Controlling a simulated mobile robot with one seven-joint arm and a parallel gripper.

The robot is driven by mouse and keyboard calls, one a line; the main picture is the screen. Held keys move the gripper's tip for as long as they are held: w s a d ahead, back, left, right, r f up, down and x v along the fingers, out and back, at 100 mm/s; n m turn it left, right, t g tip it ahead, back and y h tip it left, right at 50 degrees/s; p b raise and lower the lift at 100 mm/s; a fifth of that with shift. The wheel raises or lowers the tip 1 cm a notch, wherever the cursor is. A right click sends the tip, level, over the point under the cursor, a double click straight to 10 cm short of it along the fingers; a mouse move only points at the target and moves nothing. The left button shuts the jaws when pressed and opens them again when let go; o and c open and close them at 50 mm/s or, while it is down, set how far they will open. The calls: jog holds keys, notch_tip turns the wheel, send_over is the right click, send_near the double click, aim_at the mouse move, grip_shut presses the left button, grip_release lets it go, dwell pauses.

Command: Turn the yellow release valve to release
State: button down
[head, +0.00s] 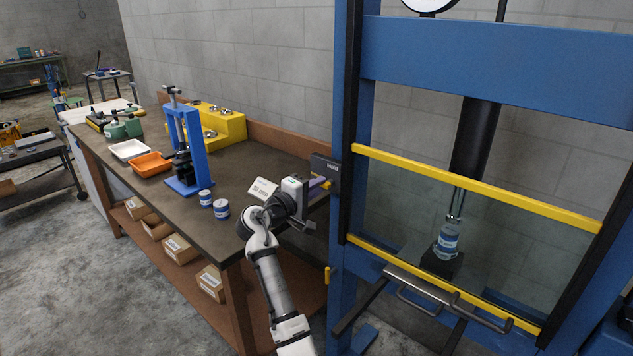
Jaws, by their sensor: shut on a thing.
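The yellow release valve (327,184) shows as a small yellow piece just below a dark labelled plate on the left post of the blue press (345,230). My gripper (321,187) reaches up to it from the left, at the press's side. Its jaws are shut on the valve. The gripper's body and fingers cover most of the valve, so its turn angle cannot be read. The dark plate (325,166) carries small pale lettering that is too small to read surely.
The press has a clear guard with yellow bars (480,189) and a gauge (430,4) on top. The workbench (240,172) left of it holds a small blue press (187,150), an orange tray (151,164), blue-and-white cans (221,209) and a white sign (262,190). Boxes lie below.

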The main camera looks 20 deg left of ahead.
jog(key=shift+f+n, duration=0.1)
jog(key=shift+n, duration=0.4)
jog(key=c, duration=1.4)
grip_release()
jog(key=shift+c, duration=0.2)
jog(key=b+v, duration=0.4)
jog(key=v, duration=1)
jog(key=shift+w, duration=0.1)
